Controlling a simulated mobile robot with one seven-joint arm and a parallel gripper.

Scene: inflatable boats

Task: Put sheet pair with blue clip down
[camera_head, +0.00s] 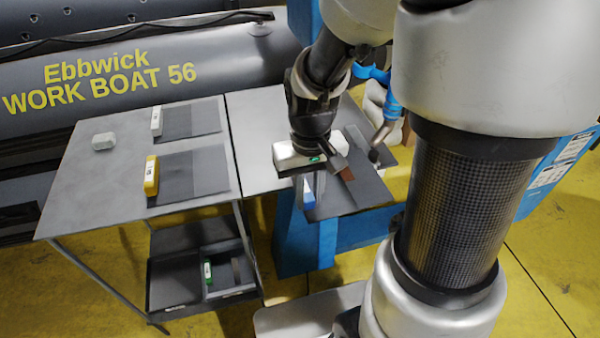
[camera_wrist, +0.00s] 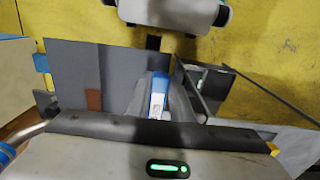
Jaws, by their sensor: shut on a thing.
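My gripper (camera_head: 308,180) is shut on the blue clip (camera_head: 308,198) of a dark grey sheet pair (camera_head: 350,198). The sheets extend to the right of the clip, at the right end of the table (camera_head: 258,125). I cannot tell whether they touch the tabletop. In the wrist view the blue and white clip (camera_wrist: 158,95) sits at my gripper (camera_wrist: 150,105), and the dark sheets (camera_wrist: 70,72) spread to the left. A small brown patch (camera_wrist: 94,98) shows by the sheets. The fingertips are partly hidden.
Sheet pairs with a white clip (camera_head: 156,121) and a yellow clip (camera_head: 151,175) lie on the table's left part. A grey block (camera_head: 103,141) is at the far left. A dark tray (camera_head: 175,290) below holds a green-clipped item (camera_head: 207,271). A blue structure (camera_head: 300,245) stands below right.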

